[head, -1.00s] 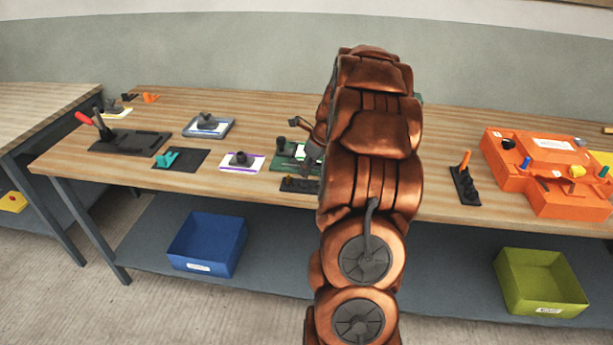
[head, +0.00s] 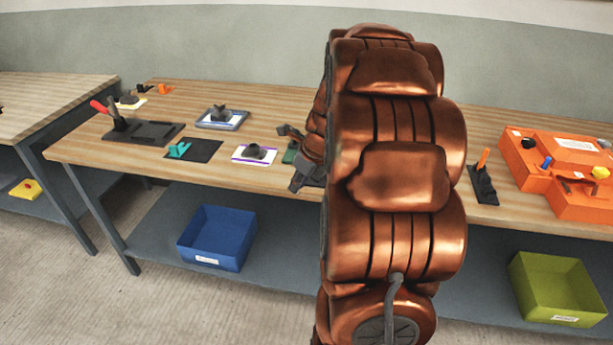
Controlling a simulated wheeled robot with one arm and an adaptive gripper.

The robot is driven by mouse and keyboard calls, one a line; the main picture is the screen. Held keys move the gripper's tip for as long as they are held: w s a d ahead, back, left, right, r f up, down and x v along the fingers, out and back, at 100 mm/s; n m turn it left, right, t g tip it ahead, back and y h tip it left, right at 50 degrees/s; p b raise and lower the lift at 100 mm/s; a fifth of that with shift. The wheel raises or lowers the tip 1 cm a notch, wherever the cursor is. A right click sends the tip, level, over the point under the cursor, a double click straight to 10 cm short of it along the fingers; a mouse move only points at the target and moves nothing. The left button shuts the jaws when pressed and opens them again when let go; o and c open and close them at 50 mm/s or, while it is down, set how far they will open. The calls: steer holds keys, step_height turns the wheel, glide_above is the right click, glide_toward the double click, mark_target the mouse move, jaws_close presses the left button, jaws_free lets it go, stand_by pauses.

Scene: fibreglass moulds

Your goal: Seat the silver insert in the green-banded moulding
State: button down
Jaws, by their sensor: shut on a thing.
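My gripper (head: 292,160) is at the bench's middle, just left of my copper arm, which hides part of it. It is shut, but its grip is too small and covered to make out. The silver insert cannot be picked out clearly; none shows loose on the bench. The green-banded moulding is nearly all hidden behind my gripper and arm; only a small dark green part (head: 290,154) shows beside the gripper. I cannot tell whether the gripper touches it.
A purple-banded moulding (head: 238,157) lies just left of the gripper, with a blue-banded one (head: 234,125) behind. A black mat (head: 208,148) holds a teal piece. A dark toggle-clamp base (head: 150,133) stands further left. An orange fixture (head: 525,165) and black stand (head: 483,188) are right.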

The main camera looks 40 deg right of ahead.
steer(key=shift+s+a+r, duration=0.1)
steer(key=shift+s+a, duration=0.2)
steer(key=shift+a, duration=0.5)
steer(key=shift+s+a+r, duration=0.1)
steer(key=shift+s+a, duration=0.15)
steer(key=shift+a, duration=0.5)
steer(key=shift+w, duration=0.1)
steer(key=w+a+f+n+g+y+p, duration=0.1)
steer(key=w+a+n+g+y, duration=0.15)
steer(key=w+a+n, duration=0.45)
steer(key=w+a+f+n+g+y, duration=0.1)
steer(key=w+a+f+n+g, duration=0.15)
steer(key=n, duration=0.95)
steer(key=w+a+f+n+g+h, duration=0.1)
steer(key=a+n+g+h, duration=0.1)
steer(key=a+n, duration=0.4)
steer(key=w+a+f+n+g+h+p, duration=0.1)
steer(key=w+a+f+n+g+h, duration=0.1)
steer(key=a+n, duration=0.5)
steer(key=shift+a+n, duration=0.2)
steer(key=shift+n, duration=0.6)
